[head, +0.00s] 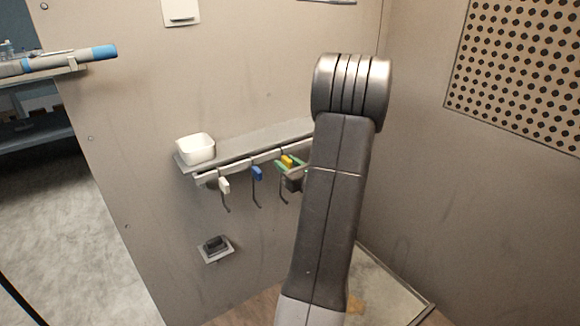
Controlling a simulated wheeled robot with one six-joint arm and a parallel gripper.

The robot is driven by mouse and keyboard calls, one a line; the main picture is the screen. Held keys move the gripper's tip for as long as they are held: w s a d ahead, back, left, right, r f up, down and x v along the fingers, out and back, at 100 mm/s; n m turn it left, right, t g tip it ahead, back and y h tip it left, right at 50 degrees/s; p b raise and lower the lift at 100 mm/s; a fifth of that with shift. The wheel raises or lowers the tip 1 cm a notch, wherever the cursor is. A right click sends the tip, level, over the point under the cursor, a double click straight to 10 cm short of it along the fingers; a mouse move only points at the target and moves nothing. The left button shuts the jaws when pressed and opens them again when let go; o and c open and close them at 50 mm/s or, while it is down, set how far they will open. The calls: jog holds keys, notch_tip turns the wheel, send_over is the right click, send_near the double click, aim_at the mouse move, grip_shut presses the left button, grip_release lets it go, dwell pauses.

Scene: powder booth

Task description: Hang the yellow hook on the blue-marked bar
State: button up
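The yellow hook (287,160) is on the rail under the wall shelf, right of a blue hook and a white hook. Its yellow top shows; a dark shank hangs below. Green and dark parts that look like my gripper (288,167) are right at the yellow top. My arm link hides the rest, so I cannot tell whether the fingers are closed on it. A grey bar with a blue end, which looks like the blue-marked bar (102,52), sticks out at the upper left.
The blue hook (257,173) and white hook (224,186) hang close together. A dark wall fitting (215,246) is below. A perforated panel (520,70) is at right.

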aim_at(283, 150)
jog(key=shift+c, duration=0.3)
grip_shut()
jog(key=shift+r, duration=0.15)
jog(key=shift+s+d+r+p, duration=0.1)
jog(key=shift+r+p, duration=0.5)
jog(key=shift+r, duration=0.3)
jog(key=shift+s+d+r+p, duration=0.1)
jog(key=shift+r+p, duration=0.5)
jog(key=shift+r, duration=0.3)
jog(key=v, duration=0.9)
jog(key=shift+b, duration=0.4)
jog(key=shift+a, duration=0.1)
